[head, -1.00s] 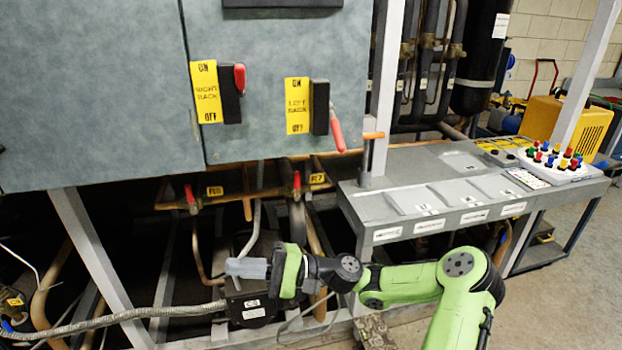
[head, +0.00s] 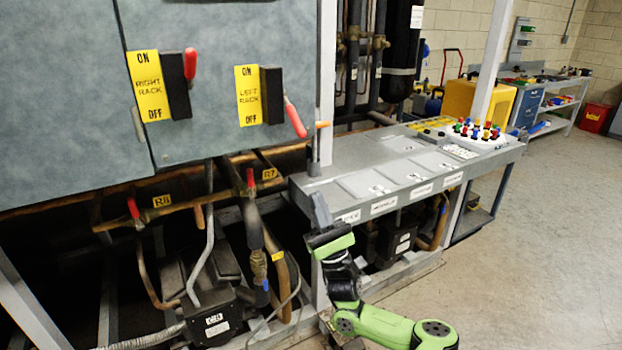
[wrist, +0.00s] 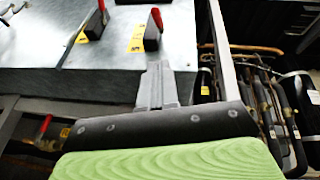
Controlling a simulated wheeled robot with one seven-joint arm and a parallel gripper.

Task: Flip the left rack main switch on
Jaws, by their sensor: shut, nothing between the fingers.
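The left rack switch has a yellow label (head: 249,97), a black block (head: 271,95) and a red handle (head: 295,118) angled down and right, toward the OFF end. In the wrist view its red handle (wrist: 156,18) appears beyond my fingers, on the black block (wrist: 152,38). My gripper (head: 319,205) is below and right of this switch, in front of the bench's left end, with fingers pointing up. Its fingers (wrist: 158,80) are together, empty and apart from the handle.
The right rack switch (head: 174,85) is to the left, its red handle up. A grey bench (head: 345,205) with an upright post stands right of the cabinet (head: 220,40). Pipes with red-handled valves (head: 250,178) run below. Open floor (head: 540,230) lies at right.

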